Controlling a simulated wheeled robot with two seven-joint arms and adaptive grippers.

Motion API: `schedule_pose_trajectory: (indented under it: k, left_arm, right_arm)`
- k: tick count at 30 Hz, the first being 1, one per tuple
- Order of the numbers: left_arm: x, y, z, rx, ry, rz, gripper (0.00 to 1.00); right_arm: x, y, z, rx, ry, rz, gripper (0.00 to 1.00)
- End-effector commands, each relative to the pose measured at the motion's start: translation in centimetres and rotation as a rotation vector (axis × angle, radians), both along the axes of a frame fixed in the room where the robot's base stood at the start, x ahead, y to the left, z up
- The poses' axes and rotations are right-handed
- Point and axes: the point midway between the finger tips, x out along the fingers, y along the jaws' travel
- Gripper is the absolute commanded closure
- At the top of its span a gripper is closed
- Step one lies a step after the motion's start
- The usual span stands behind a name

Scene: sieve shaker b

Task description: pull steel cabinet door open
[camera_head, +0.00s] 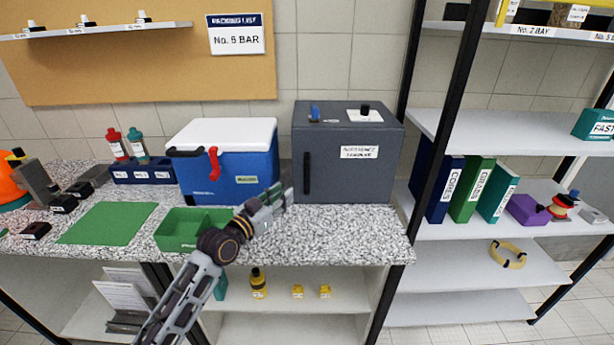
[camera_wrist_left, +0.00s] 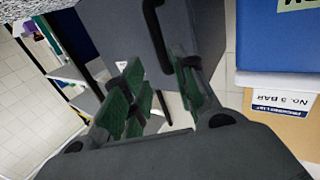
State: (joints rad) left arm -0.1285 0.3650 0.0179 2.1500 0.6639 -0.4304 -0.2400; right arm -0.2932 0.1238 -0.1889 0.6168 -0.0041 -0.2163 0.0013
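The grey steel cabinet (camera_head: 372,178) stands on the speckled counter, and its front door looks shut. Its black vertical handle (camera_head: 306,173) is on the left side of the door. My left gripper (camera_head: 284,199) is just left of and in front of the handle. In the left wrist view, the fingers of my left gripper (camera_wrist_left: 160,88) are apart with green pads, and nothing is held between them. The handle (camera_wrist_left: 156,38) shows there ahead of the gap between the fingers; I see no contact. My right gripper is not in view.
A blue cooler box (camera_head: 258,165) with a white lid stands left of the cabinet. A green tray (camera_head: 176,232) and green mat (camera_head: 108,222) lie on the counter (camera_head: 350,222). Shelves with binders (camera_head: 472,190) are at the right. The counter before the door is clear.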

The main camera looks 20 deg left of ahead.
Motion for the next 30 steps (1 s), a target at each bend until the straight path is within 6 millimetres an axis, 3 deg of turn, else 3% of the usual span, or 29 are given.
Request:
schedule_pose_trajectory:
  k: [13,30]
  left_arm:
    - [2.9,-1.0,0.1,-0.001,-0.001,0.0,0.72]
    - [7.6,-2.5,0.1,-0.001,-0.001,-0.001,0.72]
  right_arm:
    - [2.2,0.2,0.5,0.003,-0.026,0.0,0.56]
    - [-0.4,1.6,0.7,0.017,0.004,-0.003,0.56]
